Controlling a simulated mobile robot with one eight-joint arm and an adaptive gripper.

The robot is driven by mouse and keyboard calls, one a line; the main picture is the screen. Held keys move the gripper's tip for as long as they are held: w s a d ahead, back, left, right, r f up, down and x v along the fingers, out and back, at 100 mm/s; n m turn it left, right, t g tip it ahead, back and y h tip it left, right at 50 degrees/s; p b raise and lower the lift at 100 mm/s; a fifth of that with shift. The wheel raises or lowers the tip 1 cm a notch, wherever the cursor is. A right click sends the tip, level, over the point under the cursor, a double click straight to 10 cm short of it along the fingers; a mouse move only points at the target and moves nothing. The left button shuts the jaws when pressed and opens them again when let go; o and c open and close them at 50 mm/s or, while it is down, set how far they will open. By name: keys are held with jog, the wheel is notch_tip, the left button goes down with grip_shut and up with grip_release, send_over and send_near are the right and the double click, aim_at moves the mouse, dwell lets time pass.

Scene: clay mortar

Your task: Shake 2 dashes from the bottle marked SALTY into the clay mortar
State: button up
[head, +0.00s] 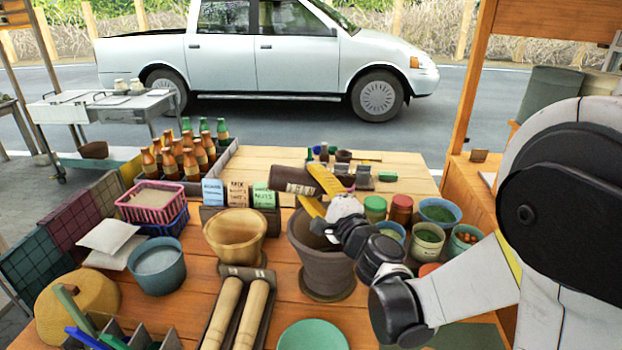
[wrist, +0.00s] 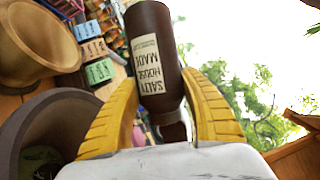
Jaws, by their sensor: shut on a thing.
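My gripper (head: 309,184) is shut on a dark brown bottle (head: 287,178), with one yellow finger on each side. In the wrist view the bottle (wrist: 152,32) has a cream label reading SALTY HOUSE MADE, upside down in the picture. Its narrower neck points toward my palm. In the head view the bottle lies nearly level above the clay mortar's back rim, apart from it. The grey-brown clay mortar (head: 325,268) stands on a round base on the table. No falling contents are visible.
A tan wooden bowl (head: 235,235) stands left of the mortar. Small labelled boxes (head: 238,194) stand behind it. Jars and spice pots (head: 402,208) crowd the right side, near my arm. Two rolling pins (head: 238,310) and a green bowl (head: 312,336) are in front.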

jog(key=n+p, duration=0.1)
jog(key=n, duration=0.1)
jog(key=f+n+g+p, duration=0.1)
jog(key=shift+a+f+n+g+h, duration=0.1)
jog(key=shift+n+g+h, duration=0.2)
jog(key=shift+n, duration=0.1)
jog(key=n+p, duration=0.1)
jog(key=d+r+n+p, duration=0.1)
jog(key=shift+r+g+h+p, duration=0.3)
jog(key=shift+p, duration=0.05)
jog(key=shift+d+r+n+p, duration=0.2)
jog(key=shift+d+n+p, duration=0.15)
jog(key=shift+n, duration=0.25)
jog(key=shift+d+r+n+g+h+p, duration=0.1)
jog(key=shift+d+n+g+h+p, duration=0.15)
jog(key=shift+n+g+h+p, duration=0.4)
jog(key=shift+t, duration=0.25)
